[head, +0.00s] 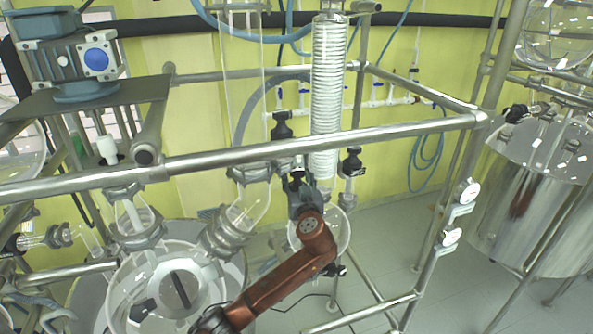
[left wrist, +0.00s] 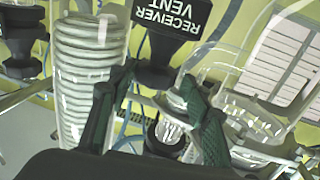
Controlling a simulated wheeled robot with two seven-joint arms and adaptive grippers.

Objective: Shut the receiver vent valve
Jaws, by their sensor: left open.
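The receiver vent valve shows in the left wrist view as a black knob (left wrist: 156,68) under a black tag (left wrist: 172,17) reading RECEIVER VENT upside down. In the head view, the black-topped valve (head: 282,126) left of the coiled glass condenser (head: 328,85) appears to be the same one. My left gripper (head: 296,177) is just below it in the head view. In the left wrist view my left gripper (left wrist: 155,82) is open, its dark green fingers on either side of the knob's lower part. I cannot tell whether they touch it. My right gripper is not in view.
Another black knob (head: 351,162) stands right of the condenser. A steel rail (head: 330,140) crosses in front of the glassware. A round glass flask (head: 335,232) sits behind my left arm. A glass reactor (head: 165,285) stands at lower left. Open floor shows at right.

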